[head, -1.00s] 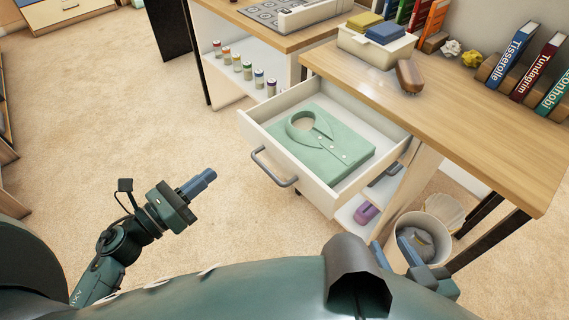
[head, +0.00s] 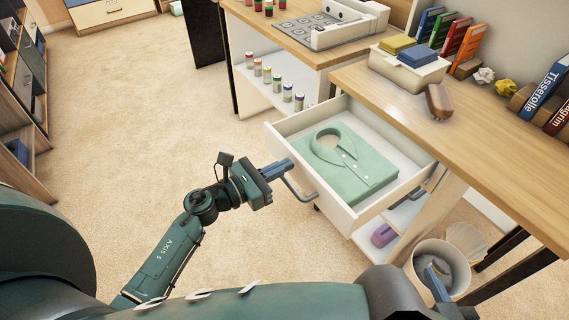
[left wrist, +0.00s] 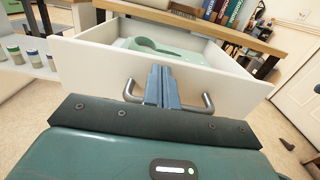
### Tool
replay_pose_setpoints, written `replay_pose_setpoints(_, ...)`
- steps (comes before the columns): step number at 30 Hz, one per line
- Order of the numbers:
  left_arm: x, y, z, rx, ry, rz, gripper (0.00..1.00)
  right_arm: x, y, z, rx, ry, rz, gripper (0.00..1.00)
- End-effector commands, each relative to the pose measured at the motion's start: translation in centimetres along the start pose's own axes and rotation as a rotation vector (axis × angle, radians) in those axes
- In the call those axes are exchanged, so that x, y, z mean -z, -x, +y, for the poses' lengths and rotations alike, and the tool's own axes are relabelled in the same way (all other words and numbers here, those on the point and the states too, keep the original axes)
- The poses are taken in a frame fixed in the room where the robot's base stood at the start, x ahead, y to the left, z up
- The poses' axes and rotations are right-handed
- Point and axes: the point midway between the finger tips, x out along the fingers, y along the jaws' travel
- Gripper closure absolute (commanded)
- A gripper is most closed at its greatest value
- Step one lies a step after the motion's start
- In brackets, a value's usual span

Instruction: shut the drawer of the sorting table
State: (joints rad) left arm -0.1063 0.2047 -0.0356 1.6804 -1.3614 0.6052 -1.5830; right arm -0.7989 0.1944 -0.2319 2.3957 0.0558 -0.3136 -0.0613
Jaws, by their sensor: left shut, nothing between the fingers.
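The white drawer (head: 340,208) of the wooden-topped sorting table (head: 500,145) stands pulled out, with a folded green shirt (head: 365,182) inside. Its grey bar handle (head: 303,194) is on the front panel. My left gripper (head: 289,164) is shut and empty, with its fingertips at the handle. In the left wrist view the shut fingers (left wrist: 161,85) point at the drawer front (left wrist: 85,70), between the two ends of the handle (left wrist: 208,103). Whether they touch the panel I cannot tell. My right gripper (head: 437,285) is partly visible at the lower right, in front of the bin; its jaw state is unclear.
A white bin (head: 418,252) stands under the table at the right. A box with yellow and blue items (head: 408,68), a brown brush-like object (head: 438,101) and books (head: 545,88) are on the tabletop. A shelf of small jars (head: 276,82) is left of the drawer. Carpet in front is clear.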

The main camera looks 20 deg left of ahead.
Motion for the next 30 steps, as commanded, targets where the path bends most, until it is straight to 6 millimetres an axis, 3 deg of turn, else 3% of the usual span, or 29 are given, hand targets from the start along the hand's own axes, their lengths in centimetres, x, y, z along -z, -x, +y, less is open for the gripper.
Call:
replay_pose_setpoints(20,0.1,-1.6,0.0,0.001,0.0,0.0,1.0,-0.1,0.0,0.1,-0.002,0.001,0.001,0.64)
replay_pose_setpoints(26,0.1,-4.5,0.0,0.003,-0.002,-0.001,1.0,-1.1,-0.3,-0.1,0.002,0.013,-0.012,0.64)
replay_pose_setpoints(30,0.2,-7.8,0.0,0.003,-0.002,-0.002,1.0,-1.7,-0.8,-0.4,0.013,0.026,-0.015,0.64)
